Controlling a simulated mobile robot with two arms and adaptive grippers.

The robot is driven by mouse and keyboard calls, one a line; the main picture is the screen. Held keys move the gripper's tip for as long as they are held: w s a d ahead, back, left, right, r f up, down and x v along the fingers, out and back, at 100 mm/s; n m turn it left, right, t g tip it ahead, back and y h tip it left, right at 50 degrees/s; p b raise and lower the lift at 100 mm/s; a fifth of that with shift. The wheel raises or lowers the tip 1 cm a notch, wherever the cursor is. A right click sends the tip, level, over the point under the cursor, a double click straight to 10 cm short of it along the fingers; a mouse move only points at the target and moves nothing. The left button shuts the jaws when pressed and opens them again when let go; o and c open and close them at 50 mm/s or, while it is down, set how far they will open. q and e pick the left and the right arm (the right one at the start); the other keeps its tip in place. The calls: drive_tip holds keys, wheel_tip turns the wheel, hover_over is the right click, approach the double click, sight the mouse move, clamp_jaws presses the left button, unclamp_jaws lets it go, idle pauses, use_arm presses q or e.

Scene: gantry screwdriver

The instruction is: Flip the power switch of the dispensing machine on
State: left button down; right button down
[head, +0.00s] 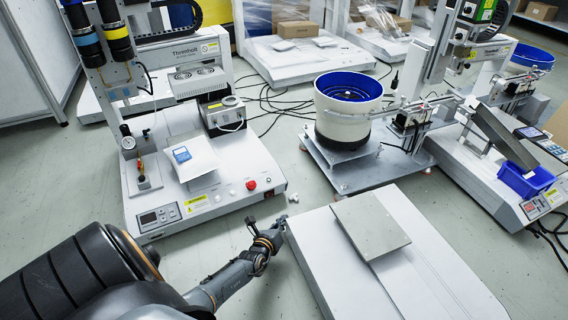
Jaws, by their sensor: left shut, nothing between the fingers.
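The dispensing machine (230,158) is the white gantry unit at the left, with dark cylinders on its column. Its front carries a control panel (159,217) with a small display, and a red button (251,185) sits on its base near the right end. My left gripper (281,221) is shut and empty. My right gripper is not in view.
A white platform with a grey plate (371,225) lies right of my gripper. Behind stand a blue-lined feeder bowl (347,97) and another gantry machine with a blue bin (525,180). Black cables (272,103) lie on the floor behind. Some floor is bare around my forearm.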

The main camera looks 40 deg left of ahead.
sight(270, 194)
use_arm(q)
drive_tip(key=shift+f, duration=0.1)
drive_tip(key=shift+a, duration=0.1)
drive_tip(key=w+a+b, duration=0.1)
drive_tip(key=a, duration=0.1)
drive_tip(key=w+a+b, duration=0.1)
drive_tip(key=a+b, duration=0.1)
drive_tip(key=w+a+b, duration=0.1)
drive_tip(key=a, duration=0.1)
drive_tip(key=shift+w+f, duration=0.15)
drive_tip(key=shift+w, duration=0.1)
drive_tip(key=shift+w+a+r+b, duration=0.2)
drive_tip(key=shift+w+a+b, duration=0.2)
drive_tip(key=shift+a+b, duration=0.35)
drive_tip(key=shift+a, duration=0.1)
idle(0.9)
drive_tip(key=shift+w+a+b, duration=0.2)
drive_tip(key=shift+a+b, duration=0.05)
drive_tip(key=shift+b, duration=0.1)
drive_tip(key=shift+w+a, duration=0.15)
drive_tip(key=shift+a, duration=0.15)
idle(0.5)
idle(0.3)
